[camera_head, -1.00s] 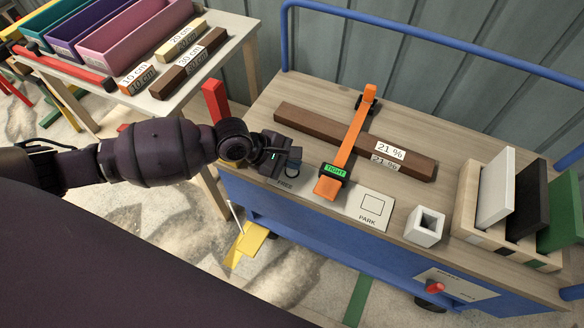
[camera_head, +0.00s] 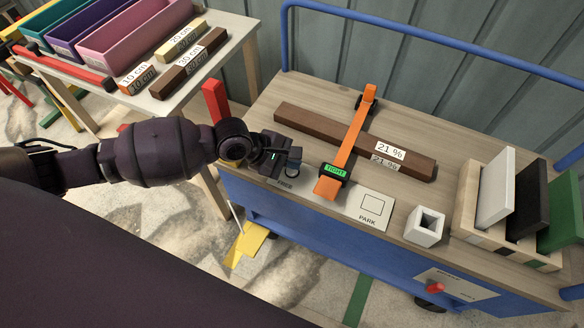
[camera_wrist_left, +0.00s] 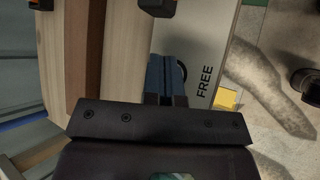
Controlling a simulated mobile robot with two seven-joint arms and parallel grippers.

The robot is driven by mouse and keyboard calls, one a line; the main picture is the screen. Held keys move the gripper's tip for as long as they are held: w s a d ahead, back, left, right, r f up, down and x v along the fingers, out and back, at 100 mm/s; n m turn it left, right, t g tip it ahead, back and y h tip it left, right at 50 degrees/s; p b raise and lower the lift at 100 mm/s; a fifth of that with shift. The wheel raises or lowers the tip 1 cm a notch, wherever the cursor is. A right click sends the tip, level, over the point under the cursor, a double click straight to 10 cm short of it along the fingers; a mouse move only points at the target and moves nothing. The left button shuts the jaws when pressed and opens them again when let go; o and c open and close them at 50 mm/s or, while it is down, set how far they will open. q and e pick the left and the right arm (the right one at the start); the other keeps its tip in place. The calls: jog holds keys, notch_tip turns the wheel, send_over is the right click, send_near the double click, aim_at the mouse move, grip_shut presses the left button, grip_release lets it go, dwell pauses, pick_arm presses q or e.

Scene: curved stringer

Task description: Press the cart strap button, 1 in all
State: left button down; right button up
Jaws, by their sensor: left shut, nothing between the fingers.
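An orange strap (camera_head: 350,140) crosses a brown beam (camera_head: 300,124) on the cart top (camera_head: 270,95). A dark box with a green display reading TIGHT (camera_head: 335,171) sits near the strap's front end. I cannot tell which part of it is a button. My left gripper (camera_head: 292,160) is shut and empty, low over the cart's front left beside the FREE label (camera_head: 285,184), left of the display box and apart from it. In the left wrist view the shut fingers (camera_wrist_left: 166,80) lie by the FREE panel (camera_wrist_left: 205,60) and partly hide a dark ring. My right gripper is not in view.
A PARK panel (camera_head: 371,204), a white hollow block (camera_head: 424,226) and a rack (camera_head: 467,214) with upright boards stand to the right. A blue rail (camera_head: 440,38) runs along the back. A side table (camera_head: 155,104) with bins is at the left.

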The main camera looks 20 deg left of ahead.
pick_arm(q)
jog(key=shift+f, duration=0.2)
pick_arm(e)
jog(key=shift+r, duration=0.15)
pick_arm(q)
jog(key=shift+f, duration=0.2)
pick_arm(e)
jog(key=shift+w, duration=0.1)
pick_arm(q)
jog(key=shift+f, duration=0.5)
dwell(0.9)
jog(key=shift+r, duration=0.1)
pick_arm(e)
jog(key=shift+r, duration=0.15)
pick_arm(q)
jog(key=shift+r+p, duration=0.8)
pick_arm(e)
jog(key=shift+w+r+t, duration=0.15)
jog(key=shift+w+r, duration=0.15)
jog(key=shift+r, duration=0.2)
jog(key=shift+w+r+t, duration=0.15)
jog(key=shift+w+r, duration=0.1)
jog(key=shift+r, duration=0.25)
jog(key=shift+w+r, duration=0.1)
